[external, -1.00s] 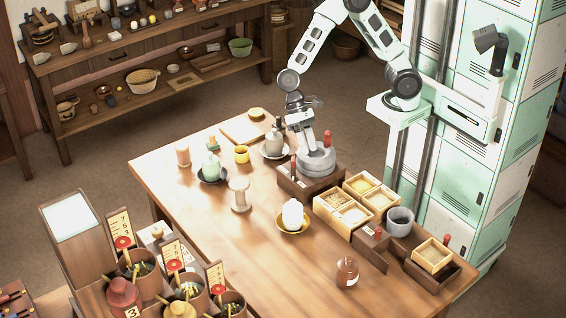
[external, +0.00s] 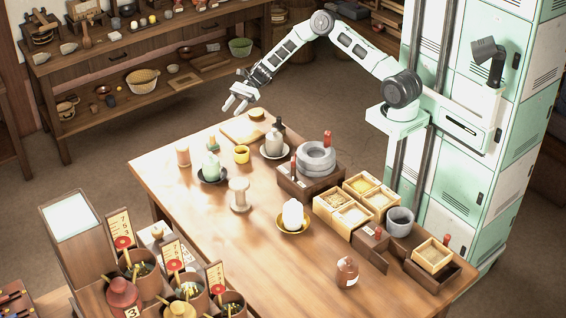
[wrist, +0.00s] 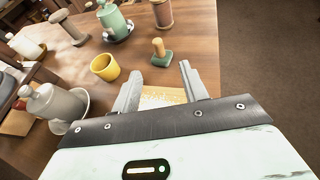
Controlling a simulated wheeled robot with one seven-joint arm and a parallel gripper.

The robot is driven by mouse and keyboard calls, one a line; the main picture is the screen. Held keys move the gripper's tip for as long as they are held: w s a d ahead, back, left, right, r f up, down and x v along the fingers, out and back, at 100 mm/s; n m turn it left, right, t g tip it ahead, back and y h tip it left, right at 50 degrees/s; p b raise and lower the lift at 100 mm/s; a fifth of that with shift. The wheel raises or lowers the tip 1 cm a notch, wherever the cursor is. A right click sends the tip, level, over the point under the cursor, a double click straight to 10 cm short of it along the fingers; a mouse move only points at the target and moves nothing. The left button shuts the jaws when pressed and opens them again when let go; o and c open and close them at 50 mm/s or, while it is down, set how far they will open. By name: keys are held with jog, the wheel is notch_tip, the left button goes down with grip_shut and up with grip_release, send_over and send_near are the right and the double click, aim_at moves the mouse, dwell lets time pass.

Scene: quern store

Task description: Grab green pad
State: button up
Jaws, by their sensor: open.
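The green pad (wrist: 162,60) is a small dark green block with an upright wooden knob handle. In the wrist view it lies on the table just beyond my fingertips, roughly in line with the gap between them. In the external view the pad (external: 213,148) is small, at the table's far left, partly hidden behind a pale green bottle. My gripper (external: 237,106) is open and empty, above the table's far edge. In the wrist view my gripper's two fingers (wrist: 161,72) are spread apart and do not touch the pad.
A yellow cup (wrist: 105,67) stands left of the pad. The pale green bottle (wrist: 113,22) on a dark saucer and a brown cylinder (wrist: 162,14) stand beyond it. A flat wooden board (external: 238,131) lies under my gripper.

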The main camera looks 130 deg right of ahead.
send_near(212, 135)
jog(key=x, duration=0.5)
jog(key=shift+s+d+f, duration=0.1)
jog(key=shift+d+f, duration=0.2)
jog(key=shift+f, duration=0.1)
jog(key=shift+p+x, duration=0.65)
jog(key=shift+x, duration=1.95)
jog(key=shift+a+r, duration=0.1)
jog(key=shift+a, duration=0.1)
grip_shut()
